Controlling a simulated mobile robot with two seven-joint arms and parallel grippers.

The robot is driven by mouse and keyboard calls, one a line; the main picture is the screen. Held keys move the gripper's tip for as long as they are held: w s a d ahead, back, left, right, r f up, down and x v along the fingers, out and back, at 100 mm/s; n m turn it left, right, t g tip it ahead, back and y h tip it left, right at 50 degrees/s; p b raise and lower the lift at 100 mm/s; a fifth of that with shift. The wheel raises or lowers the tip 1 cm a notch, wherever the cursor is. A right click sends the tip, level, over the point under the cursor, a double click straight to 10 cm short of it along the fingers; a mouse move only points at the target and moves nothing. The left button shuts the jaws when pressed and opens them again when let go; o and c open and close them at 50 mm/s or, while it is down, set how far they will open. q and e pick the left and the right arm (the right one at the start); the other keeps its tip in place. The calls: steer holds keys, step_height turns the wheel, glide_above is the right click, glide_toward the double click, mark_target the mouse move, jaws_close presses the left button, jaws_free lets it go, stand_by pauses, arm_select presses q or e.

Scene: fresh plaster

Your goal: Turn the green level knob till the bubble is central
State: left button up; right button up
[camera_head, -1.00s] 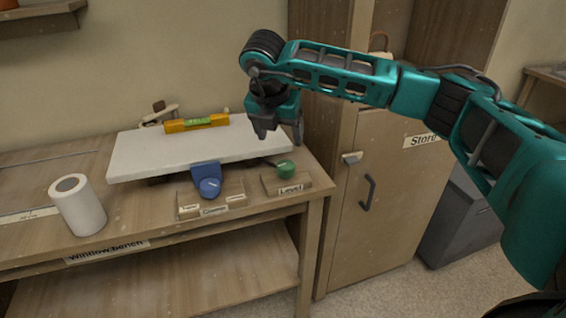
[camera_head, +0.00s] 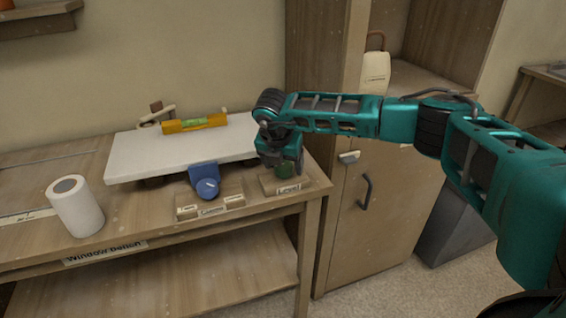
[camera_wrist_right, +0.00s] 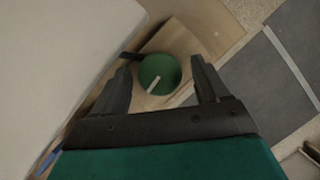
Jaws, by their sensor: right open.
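The green level knob (camera_wrist_right: 160,74) sits on its wooden block labelled Level (camera_head: 290,188), at the bench's right front. A pale pointer line shows on its top in the right wrist view. My right gripper (camera_head: 284,172) is open above the knob, a finger on either side of it and apart from it in the wrist view (camera_wrist_right: 163,88). In the head view the gripper partly hides the knob. The orange spirit level (camera_head: 194,123) with its yellow-green vial (camera_head: 195,121) lies at the back of the white board (camera_head: 150,158). The bubble is too small to place. My left gripper is not in view.
A blue knob (camera_head: 207,188) on its labelled block stands left of the green one. A white roll (camera_head: 76,206) stands at the bench's left. A wooden cabinet (camera_head: 345,215) with a dark handle stands right of the bench.

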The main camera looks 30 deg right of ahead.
steer(key=c, duration=1)
